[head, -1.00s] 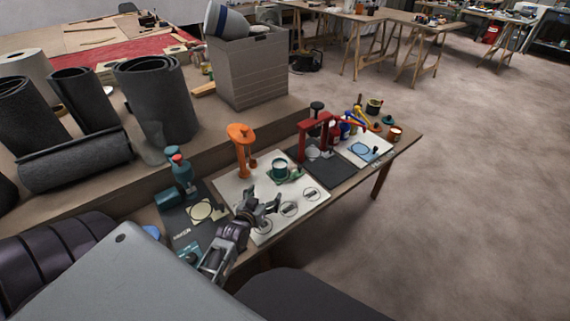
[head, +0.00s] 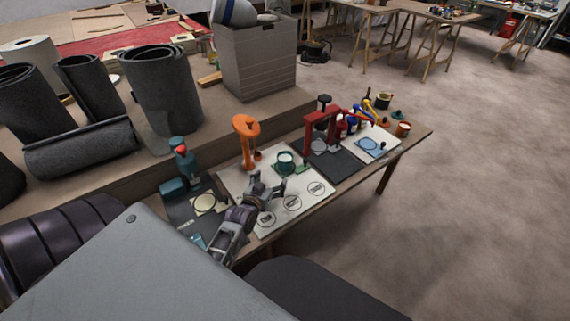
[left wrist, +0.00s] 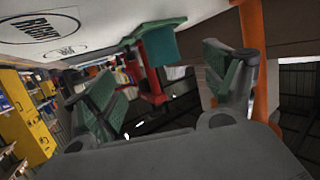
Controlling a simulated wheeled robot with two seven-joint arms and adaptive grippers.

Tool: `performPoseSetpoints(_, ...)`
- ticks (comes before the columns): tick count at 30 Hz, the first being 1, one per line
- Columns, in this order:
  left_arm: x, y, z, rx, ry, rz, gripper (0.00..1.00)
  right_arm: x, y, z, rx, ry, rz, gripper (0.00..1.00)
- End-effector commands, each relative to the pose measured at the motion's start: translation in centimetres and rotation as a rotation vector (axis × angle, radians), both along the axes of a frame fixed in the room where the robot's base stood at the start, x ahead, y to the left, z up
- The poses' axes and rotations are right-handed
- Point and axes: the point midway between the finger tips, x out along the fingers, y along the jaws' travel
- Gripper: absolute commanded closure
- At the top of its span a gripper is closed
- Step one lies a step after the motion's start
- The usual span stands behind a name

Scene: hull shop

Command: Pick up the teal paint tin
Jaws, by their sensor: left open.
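The teal paint tin (head: 285,158) stands upright on the white board, with a green piece at its foot. My left gripper (head: 267,184) is open and empty, just in front of the tin and a little to its left, apart from it. In the left wrist view the scene looks upside down. There the teal tin (left wrist: 163,47) shows beyond the gap between the two open fingers (left wrist: 168,88). My right gripper is not in view.
An orange stand (head: 246,140) rises behind and left of the tin. A red frame (head: 323,130) stands to its right on a dark mat. A teal tool (head: 180,170) stands at the left. The white board's front (head: 290,205) is clear of upright things.

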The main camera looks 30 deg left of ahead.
Motion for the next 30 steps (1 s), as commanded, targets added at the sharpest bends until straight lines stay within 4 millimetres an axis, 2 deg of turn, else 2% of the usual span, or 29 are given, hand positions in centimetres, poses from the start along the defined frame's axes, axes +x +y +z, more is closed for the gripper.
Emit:
performPoseSetpoints(20, 5.3, 1.1, 0.0, 0.0, -0.001, 0.0, 0.16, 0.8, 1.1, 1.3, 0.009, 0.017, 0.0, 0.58)
performPoseSetpoints(30, 7.8, 1.6, 0.0, 0.0, -0.001, 0.0, 0.16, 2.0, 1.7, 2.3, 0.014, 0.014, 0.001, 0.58)
